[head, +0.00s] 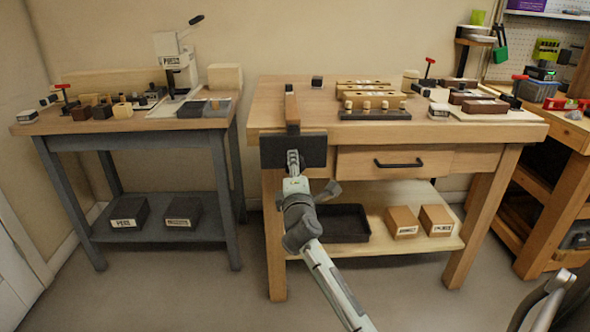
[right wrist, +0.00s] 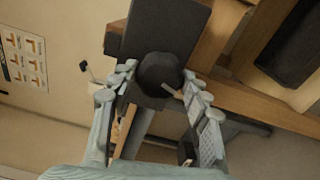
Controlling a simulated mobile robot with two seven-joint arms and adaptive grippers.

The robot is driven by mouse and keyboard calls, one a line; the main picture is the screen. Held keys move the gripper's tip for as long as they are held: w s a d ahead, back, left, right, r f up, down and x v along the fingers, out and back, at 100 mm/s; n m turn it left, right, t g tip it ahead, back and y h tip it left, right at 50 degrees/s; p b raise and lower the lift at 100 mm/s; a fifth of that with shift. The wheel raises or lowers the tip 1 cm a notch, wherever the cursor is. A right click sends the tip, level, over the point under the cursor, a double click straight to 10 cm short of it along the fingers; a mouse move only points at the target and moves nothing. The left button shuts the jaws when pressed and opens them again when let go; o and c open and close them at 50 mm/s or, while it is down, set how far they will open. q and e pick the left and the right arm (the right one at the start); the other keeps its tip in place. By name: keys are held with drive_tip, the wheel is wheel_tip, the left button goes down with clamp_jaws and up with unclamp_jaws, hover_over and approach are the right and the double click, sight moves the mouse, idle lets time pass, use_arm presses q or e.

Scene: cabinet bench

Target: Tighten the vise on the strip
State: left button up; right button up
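The vise's dark front jaw (head: 309,149) is at the front left edge of the middle workbench. In the right wrist view the jaw (right wrist: 158,30) is a dark plate with a round dark hub (right wrist: 158,72) and a thin grey bar (right wrist: 173,91). My right gripper (head: 293,166) is in front of the jaw. Its fingers (right wrist: 158,76) lie on both sides of the hub; whether they press on it is unclear. My left gripper is out of view.
Wooden blocks (head: 361,86) and a dark rack (head: 375,114) stand on the bench. Below are a drawer with a black handle (head: 412,164), a dark tray (head: 343,224) and boxes (head: 402,222). A grey table (head: 137,122) stands left, with floor between.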

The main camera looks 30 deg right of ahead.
drive_tip(key=c, duration=0.4)
drive_tip(key=shift+m, duration=0.7)
drive_tip(key=shift+m+b, duration=0.35)
drive_tip(key=shift+m, duration=0.65)
drive_tip(key=o, duration=1)
